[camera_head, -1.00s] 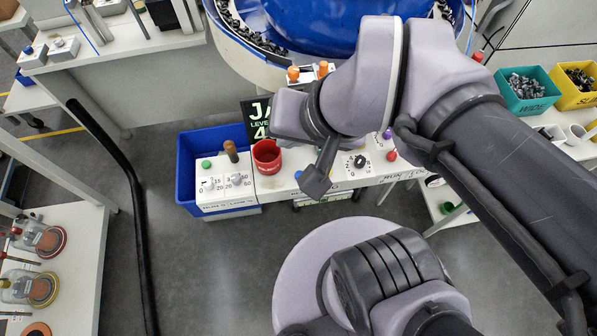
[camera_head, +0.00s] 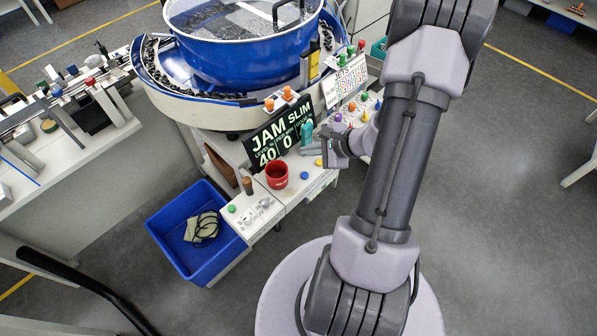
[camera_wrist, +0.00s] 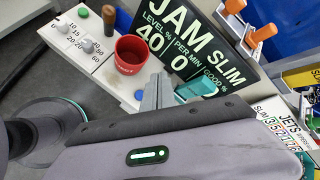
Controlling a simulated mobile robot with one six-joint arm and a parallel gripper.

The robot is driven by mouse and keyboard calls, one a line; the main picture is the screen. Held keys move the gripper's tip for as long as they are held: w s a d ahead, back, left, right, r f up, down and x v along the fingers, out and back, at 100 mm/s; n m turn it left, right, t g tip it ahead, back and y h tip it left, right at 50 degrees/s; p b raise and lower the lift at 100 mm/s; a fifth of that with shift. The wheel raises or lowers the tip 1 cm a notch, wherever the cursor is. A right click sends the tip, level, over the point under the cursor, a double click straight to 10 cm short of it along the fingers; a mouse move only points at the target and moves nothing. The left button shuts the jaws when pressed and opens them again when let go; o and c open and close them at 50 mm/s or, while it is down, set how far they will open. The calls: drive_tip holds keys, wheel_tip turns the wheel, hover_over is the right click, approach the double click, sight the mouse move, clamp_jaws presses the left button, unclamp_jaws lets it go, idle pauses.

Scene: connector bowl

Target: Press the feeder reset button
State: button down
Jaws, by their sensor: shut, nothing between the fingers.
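The control panel (camera_head: 290,196) runs along the front of the bowl feeder and carries several coloured buttons. A green button (camera_head: 231,209) sits at its left end; a blue button (camera_head: 304,175) and a yellow button (camera_head: 318,162) sit further right. I cannot read which one is the feeder reset. My gripper (camera_head: 307,151) is shut and empty, over the panel in front of the display. In the wrist view its fingers (camera_wrist: 157,92) point toward the panel between the blue button (camera_wrist: 139,95) and a teal object (camera_wrist: 195,88). Contact cannot be told. The yellow button is hidden there.
A red cup (camera_head: 277,176) and a brown-topped post (camera_head: 247,186) stand on the panel. The display (camera_head: 279,138) reads JAM, SLIM, 40 and 0. The blue bowl (camera_head: 245,50) is behind. A blue bin (camera_head: 190,260) sits on the floor at the left. Open floor lies to the right.

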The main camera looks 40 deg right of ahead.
drive_tip(key=b, duration=0.6)
hover_over(307, 176)
wheel_tip(307, 176, down, 8)
drive_tip(key=shift+d+f, duration=0.1)
drive_tip(key=shift+f, duration=0.3)
idle(1.7)
drive_tip(key=shift+f+b, duration=0.4)
drive_tip(key=shift+b, duration=0.5)
drive_tip(key=shift+f+b, duration=0.5)
drive_tip(key=shift+b, duration=0.15)
drive_tip(key=shift+r, duration=0.15)
idle(0.4)
drive_tip(key=shift+r+p, duration=0.5)
drive_tip(key=shift+r, duration=0.35)
